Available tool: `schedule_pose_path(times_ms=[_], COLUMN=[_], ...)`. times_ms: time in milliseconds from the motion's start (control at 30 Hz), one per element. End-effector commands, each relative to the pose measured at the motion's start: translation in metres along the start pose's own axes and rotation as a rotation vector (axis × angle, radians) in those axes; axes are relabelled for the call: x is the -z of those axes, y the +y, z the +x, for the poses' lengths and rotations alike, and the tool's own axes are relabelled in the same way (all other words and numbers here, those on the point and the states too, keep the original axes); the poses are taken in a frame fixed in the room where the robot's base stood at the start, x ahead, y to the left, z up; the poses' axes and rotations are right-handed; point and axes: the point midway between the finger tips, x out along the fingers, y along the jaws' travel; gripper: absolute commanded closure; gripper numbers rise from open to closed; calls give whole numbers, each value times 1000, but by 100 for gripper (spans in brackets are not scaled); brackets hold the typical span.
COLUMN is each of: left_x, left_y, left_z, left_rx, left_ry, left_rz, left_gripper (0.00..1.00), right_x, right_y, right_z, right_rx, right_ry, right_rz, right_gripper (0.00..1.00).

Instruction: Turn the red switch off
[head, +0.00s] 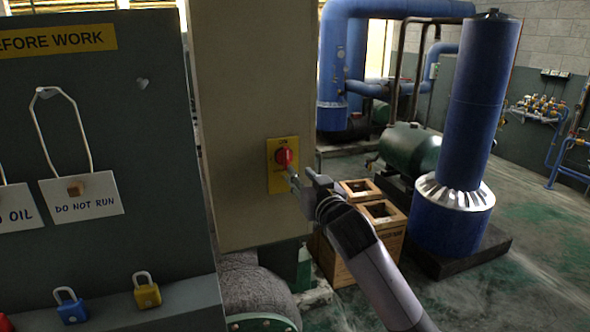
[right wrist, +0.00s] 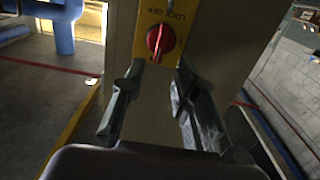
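The red switch (head: 284,158) is a round rotary knob on a yellow plate (head: 277,182), fixed to the beige cabinet face in the head view. In the right wrist view the red knob (right wrist: 161,39) is ahead, just beyond the fingertips, with its pale pointer line tilted slightly from vertical. My right gripper (head: 298,180) is just right of and below the knob in the head view. In the right wrist view its two fingers (right wrist: 157,72) are spread apart with nothing between them. I see no clear contact with the knob. My left gripper is not in view.
A dark board with a "DO NOT RUN" tag (head: 82,194), a blue padlock (head: 70,306) and a yellow padlock (head: 146,291) stands at the left. Wooden crates (head: 345,262) are behind my right arm. A blue column (head: 478,110) stands at the right.

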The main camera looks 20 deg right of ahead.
Motion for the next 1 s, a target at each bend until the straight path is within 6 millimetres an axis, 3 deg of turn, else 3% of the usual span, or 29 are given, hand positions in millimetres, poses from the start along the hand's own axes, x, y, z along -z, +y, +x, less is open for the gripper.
schedule_pose_path(times_ms=[700, 1000], left_x=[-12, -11], left_y=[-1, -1], left_z=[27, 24], left_rx=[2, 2], left_ry=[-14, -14], left_rz=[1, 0], left_gripper=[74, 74], right_x=[-2, -1], right_y=[0, 0], right_z=[86, 83], right_rx=[0, 1], right_ry=[0, -1], right_rz=[-1, 0], right_gripper=[72, 92])
